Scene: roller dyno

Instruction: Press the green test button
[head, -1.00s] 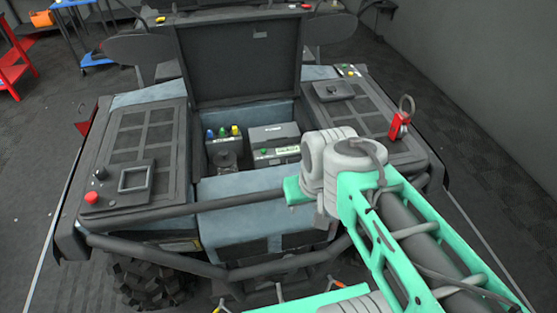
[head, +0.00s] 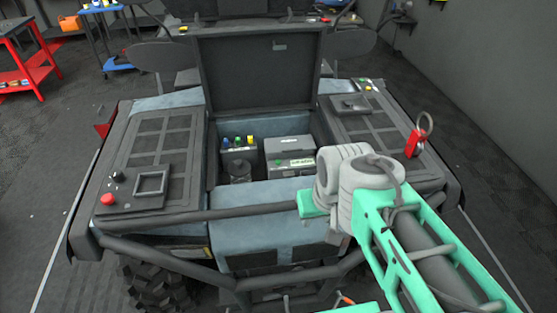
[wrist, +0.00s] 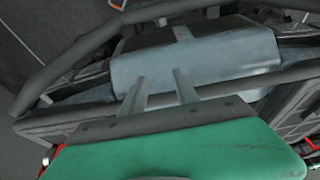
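A small green button (head: 278,162) sits on a grey box (head: 291,152) inside the open compartment of the vehicle. Beside it on the left, a smaller dark box carries blue, green and yellow caps (head: 238,141). Which green part is the test button I cannot read. My gripper (wrist: 159,75) shows in the wrist view as two grey fingers, apart and with nothing between them. They point at the vehicle's pale blue front panel (wrist: 190,58) and dark tube bar (wrist: 235,87). In the head view my arm is right of the compartment's front, and the fingers are hidden.
The raised lid (head: 262,75) stands behind the compartment. A red knob (head: 107,200) and a dark square panel are on the left deck, and a red tag (head: 415,143) with a ring is on the right deck. A dark bar (head: 240,212) crosses the front.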

